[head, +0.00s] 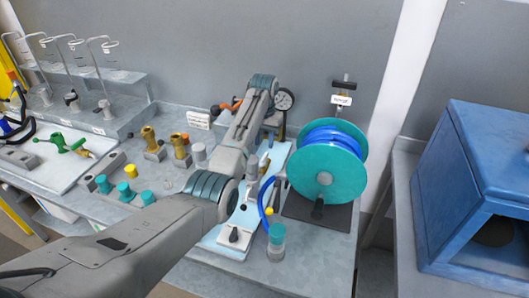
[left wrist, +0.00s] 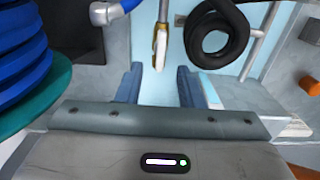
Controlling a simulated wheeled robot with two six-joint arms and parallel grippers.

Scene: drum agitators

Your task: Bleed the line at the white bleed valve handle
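The white bleed valve handle (left wrist: 160,45), a slim white lever with a brass-coloured edge, hangs above a pale blue panel in the left wrist view. My left gripper (left wrist: 158,82) is open, its two blue-grey fingers apart. The handle's lower end lies in line with the gap between them; I cannot tell how far beyond the tips it is. No finger visibly touches it. In the head view my left arm crosses the bench and hides much of this area; a small brass piece (head: 264,160) shows beside it. My right gripper is out of view.
A teal and blue hose reel (head: 327,165) stands close to the right of my arm. A black hose coil (left wrist: 218,30) is near the right finger. A gauge (head: 284,99), a teal-capped jar (head: 276,243) and a blue cabinet (head: 475,190) are also around.

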